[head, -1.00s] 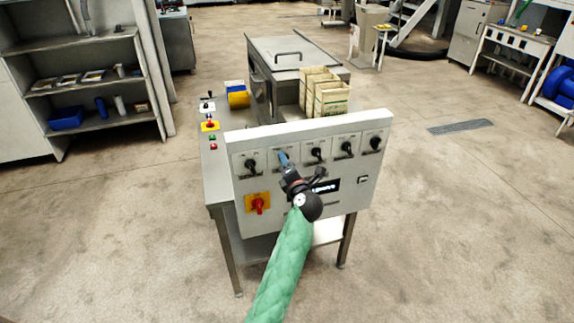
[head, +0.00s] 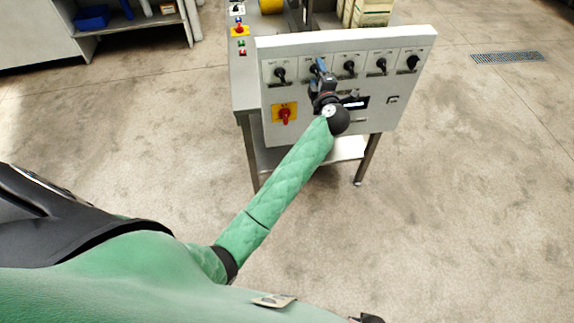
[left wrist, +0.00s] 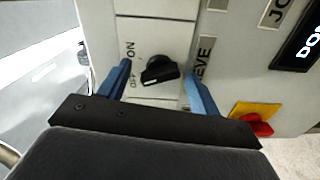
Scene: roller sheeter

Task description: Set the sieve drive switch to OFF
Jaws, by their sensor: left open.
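The sieve drive switch (left wrist: 160,68) is a black rotary knob on the white panel, with ON and OFF marks beside it and a label reading SIEVE in the left wrist view. Which mark it points to is hard to tell. In the head view it is the second knob from the left (head: 314,69), partly covered by my gripper. My left gripper (left wrist: 158,75) is open, its blue fingers on either side of the knob. Whether they touch it cannot be told. My left arm reaches to the panel in the head view.
The panel (head: 385,120) carries several other black knobs (head: 349,67) in the same row. A red switch on a yellow plate (head: 284,114) is below left, and a dark display (head: 356,103) is below the row. The floor right of the stand is clear.

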